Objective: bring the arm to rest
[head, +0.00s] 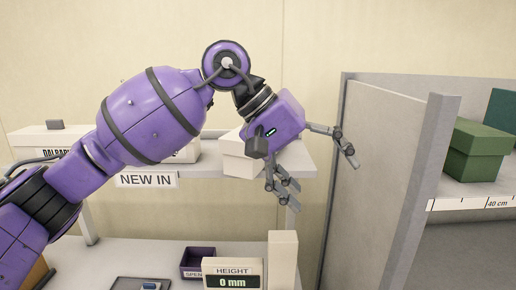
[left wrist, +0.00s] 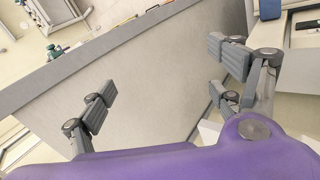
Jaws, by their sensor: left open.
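My left arm is purple and comes in from the left in the head view, bent over the shelf. My left gripper (head: 318,160) is open, with its grey fingers spread and nothing between them. It hangs in front of the right end of the shelf, close to the grey partition panel (head: 378,180); I cannot tell the exact gap. The left wrist view also shows the gripper (left wrist: 160,85) open, with the panel (left wrist: 130,105) behind its fingers. My right gripper is in neither view.
A shelf (head: 225,182) labelled "NEW IN" holds white boxes (head: 240,165). Below are a purple tray (head: 198,273), a "HEIGHT 0 mm" display (head: 232,282) and a white upright block (head: 283,255). A green box (head: 472,165) sits right of the panel. The wall space above the shelf is clear.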

